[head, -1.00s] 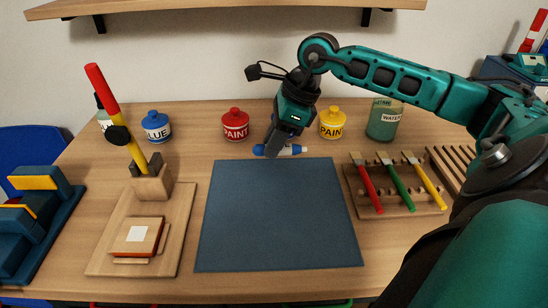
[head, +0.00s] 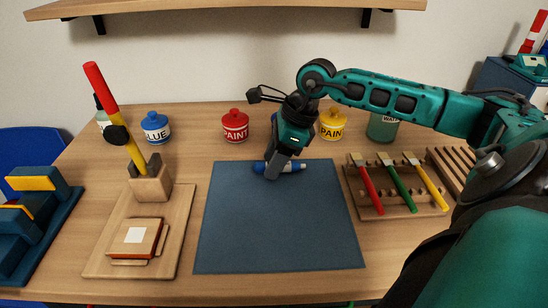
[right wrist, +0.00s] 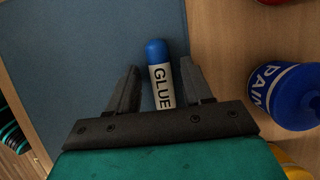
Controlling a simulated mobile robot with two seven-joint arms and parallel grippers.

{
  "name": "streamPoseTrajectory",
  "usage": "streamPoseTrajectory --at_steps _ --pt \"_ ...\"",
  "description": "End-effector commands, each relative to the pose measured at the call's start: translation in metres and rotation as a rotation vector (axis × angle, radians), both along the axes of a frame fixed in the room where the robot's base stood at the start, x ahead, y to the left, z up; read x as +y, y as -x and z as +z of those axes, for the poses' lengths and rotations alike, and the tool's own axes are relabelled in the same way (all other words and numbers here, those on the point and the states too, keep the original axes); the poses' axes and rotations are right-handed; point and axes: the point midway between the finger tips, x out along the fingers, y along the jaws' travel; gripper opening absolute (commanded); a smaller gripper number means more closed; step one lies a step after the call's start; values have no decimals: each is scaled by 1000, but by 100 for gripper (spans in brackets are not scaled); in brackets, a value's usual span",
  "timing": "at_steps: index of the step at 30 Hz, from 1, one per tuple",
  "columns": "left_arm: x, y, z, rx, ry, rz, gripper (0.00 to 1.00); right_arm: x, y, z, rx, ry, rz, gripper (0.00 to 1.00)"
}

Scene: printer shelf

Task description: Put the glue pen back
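The glue pen (head: 293,167), white with blue ends, lies sideways on the dark blue mat (head: 275,225) close to its far edge. My right gripper (head: 272,166) reaches down over it and hides part of it. In the right wrist view the glue pen (right wrist: 159,75) is between the two fingers of my right gripper (right wrist: 160,78), with the word GLUE showing. A strip of mat shows between the pen and the left finger, so the fingers look open around it. The pen's near end is hidden by the gripper body. My left gripper is not in view.
Blue (head: 156,128), red (head: 235,126) and yellow (head: 332,124) paint pots stand behind the mat. Another blue pot (right wrist: 285,92) is near my gripper. A rack (head: 405,207) with brushes is right; a wooden board (head: 105,258) with a block is left. The front mat area is clear.

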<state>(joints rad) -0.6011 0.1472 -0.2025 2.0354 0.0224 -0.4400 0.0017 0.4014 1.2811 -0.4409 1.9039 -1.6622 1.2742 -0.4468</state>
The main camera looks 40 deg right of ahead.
Motion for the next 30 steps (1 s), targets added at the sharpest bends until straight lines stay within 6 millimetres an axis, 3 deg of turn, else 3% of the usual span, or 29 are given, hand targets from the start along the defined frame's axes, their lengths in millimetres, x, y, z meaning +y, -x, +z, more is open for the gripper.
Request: streamPoseTrajectory --at_steps 10,21,30 --pt "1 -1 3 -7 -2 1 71 -3 2 11 -1 3 -1 50" --pt "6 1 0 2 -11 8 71 -27 21 82 -2 6 -3 50" --pt "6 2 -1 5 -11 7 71 -35 30 112 1 1 0 50"
